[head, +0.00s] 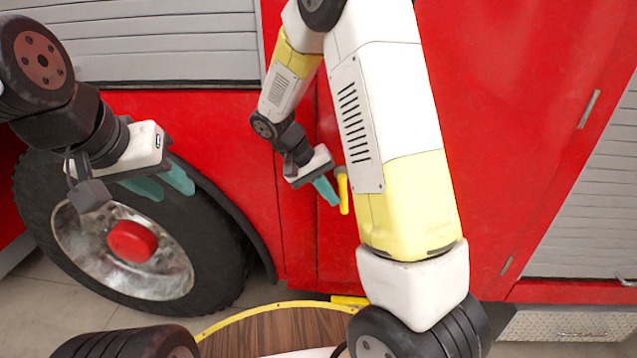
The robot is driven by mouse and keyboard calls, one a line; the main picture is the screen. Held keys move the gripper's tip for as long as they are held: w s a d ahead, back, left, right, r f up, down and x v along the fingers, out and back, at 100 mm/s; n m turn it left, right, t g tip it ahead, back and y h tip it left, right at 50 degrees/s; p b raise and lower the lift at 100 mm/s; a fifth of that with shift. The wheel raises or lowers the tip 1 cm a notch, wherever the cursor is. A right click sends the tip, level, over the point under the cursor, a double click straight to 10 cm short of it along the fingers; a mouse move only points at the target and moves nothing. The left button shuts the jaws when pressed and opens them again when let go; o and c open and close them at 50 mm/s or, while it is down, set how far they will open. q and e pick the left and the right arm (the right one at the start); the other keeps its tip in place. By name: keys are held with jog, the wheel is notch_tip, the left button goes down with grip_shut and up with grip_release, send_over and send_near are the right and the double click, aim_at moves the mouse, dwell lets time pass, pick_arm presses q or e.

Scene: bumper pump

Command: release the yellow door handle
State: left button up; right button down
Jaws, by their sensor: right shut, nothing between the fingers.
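The yellow door handle (343,192) hangs near-vertical on the red door panel, in the middle of the head view. My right gripper (328,192) has teal fingers, shut and empty, just to the left of the handle. The fingers are not around the handle; I cannot tell whether they touch it. My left gripper (176,188) is at the left, in front of the large black tire, with its two teal fingers apart and nothing visible between them.
The truck wheel (131,242) with a red hub fills the lower left. Grey roller shutters (165,40) are at upper left and right. A round wooden surface (275,330) with a yellow rim is at the bottom. My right arm covers part of the red door.

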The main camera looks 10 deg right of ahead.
aim_at(343, 198)
jog(key=h, duration=0.2)
jog(key=d+g+h, duration=0.1)
jog(key=d+h, duration=0.1)
jog(key=h, duration=0.1)
jog(key=shift+s+d+f+h, duration=0.15)
jog(key=shift+s+f+h, duration=0.15)
jog(key=shift+s+f, duration=0.1)
jog(key=h, duration=0.1)
jog(key=d+g+h, duration=0.1)
jog(key=h, duration=0.1)
jog(key=d+h, duration=0.1)
jog(key=shift+s+r+g, duration=0.15)
jog(key=shift+s+g, duration=0.05)
jog(key=shift+g, duration=0.1)
jog(key=shift+s+d+r+n+h, duration=0.15)
jog(key=shift+d+n+h, duration=0.15)
jog(key=shift+h, duration=0.8)
jog(key=shift+s+d+r, duration=0.15)
jog(key=shift+d+r, duration=0.55)
jog(key=shift+d, duration=0.05)
